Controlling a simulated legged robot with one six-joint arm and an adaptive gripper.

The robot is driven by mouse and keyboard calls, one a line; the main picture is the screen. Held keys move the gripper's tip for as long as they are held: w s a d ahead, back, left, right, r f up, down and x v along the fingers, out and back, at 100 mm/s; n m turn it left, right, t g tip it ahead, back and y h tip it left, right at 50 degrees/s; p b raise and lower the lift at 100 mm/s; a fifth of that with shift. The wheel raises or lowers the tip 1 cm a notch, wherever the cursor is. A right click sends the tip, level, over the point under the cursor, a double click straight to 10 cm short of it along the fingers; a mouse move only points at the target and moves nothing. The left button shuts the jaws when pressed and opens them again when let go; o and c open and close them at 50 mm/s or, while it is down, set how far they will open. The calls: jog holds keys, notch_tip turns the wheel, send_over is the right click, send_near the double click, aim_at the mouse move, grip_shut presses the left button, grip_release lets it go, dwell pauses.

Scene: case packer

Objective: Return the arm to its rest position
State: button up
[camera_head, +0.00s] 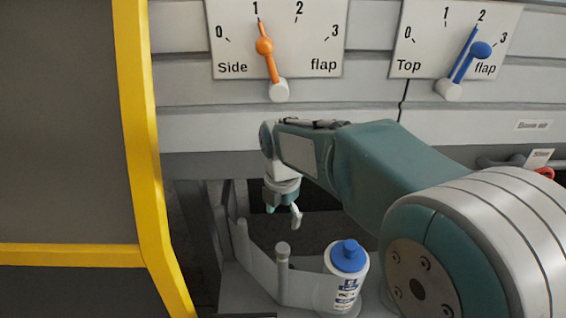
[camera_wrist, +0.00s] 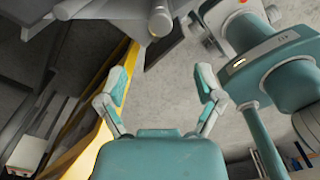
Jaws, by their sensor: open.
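My arm reaches out from the lower right in the head view, bent at the elbow, with the wrist hanging down. My gripper (camera_head: 284,213) points downward in front of the machine. In the wrist view my gripper (camera_wrist: 162,88) shows its two teal-padded fingers spread wide with nothing between them. The gripper touches nothing that I can see.
A white bottle with a blue cap (camera_head: 347,278) stands below my arm. A yellow frame (camera_head: 140,140) rises at the left. The Side flap dial (camera_head: 275,40) points near 1; the Top flap dial (camera_head: 455,40) points near 2. Grey posts (camera_head: 283,270) stand beside the bottle.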

jog(key=s+d+r+m+t, duration=0.2)
jog(key=s+d+m, duration=0.6)
jog(key=m, duration=0.6)
jog(key=s+d+r+m+t, duration=0.3)
jog(key=s+d+m, duration=0.4)
jog(key=s+m, duration=0.4)
jog(key=m, duration=0.2)
jog(key=shift+d+r+m+t, duration=0.2)
jog(key=shift+d+m+t, duration=0.1)
jog(key=shift+d+m, duration=0.1)
jog(key=shift+w, duration=0.1)
